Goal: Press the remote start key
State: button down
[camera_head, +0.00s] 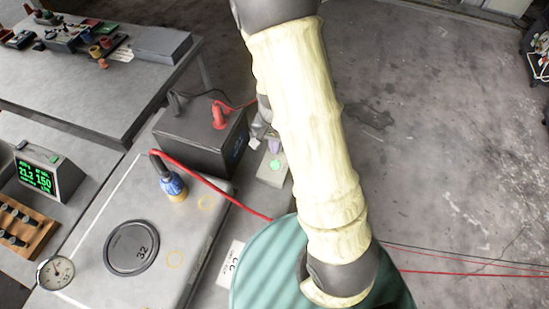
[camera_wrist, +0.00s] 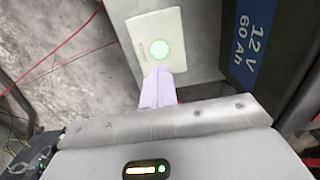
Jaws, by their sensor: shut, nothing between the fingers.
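The remote start key is a round green lit button (camera_head: 275,163) on a small grey box (camera_head: 270,178) beside the black battery. In the wrist view the green button (camera_wrist: 160,49) sits on a cream plate (camera_wrist: 137,35) on the grey box. My gripper (camera_head: 273,146) is shut and empty, with its pale lilac fingertips at the box, right beside the button. In the wrist view the fingertips of my gripper (camera_wrist: 160,70) end just below the button's edge. I cannot tell whether they touch the plate or the button.
The black battery (camera_head: 205,138) with red and black clamps stands left of the box. A red cable (camera_head: 225,190) runs past it.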

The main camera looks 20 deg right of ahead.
aim_at(276, 166)
notch_tip(276, 166, down, 7)
jog(key=shift+d+r, duration=0.15)
jog(key=shift+s, duration=0.15)
jog(key=shift+f, duration=0.2)
jog(key=shift+f+b, duration=0.5)
jog(key=shift+f, duration=0.15)
jog(key=shift+s+f, duration=0.15)
jog(key=shift+s, duration=0.15)
notch_tip(276, 166, up, 15)
jog(key=p, duration=0.3)
jog(key=shift+w, duration=0.3)
dwell(0.5)
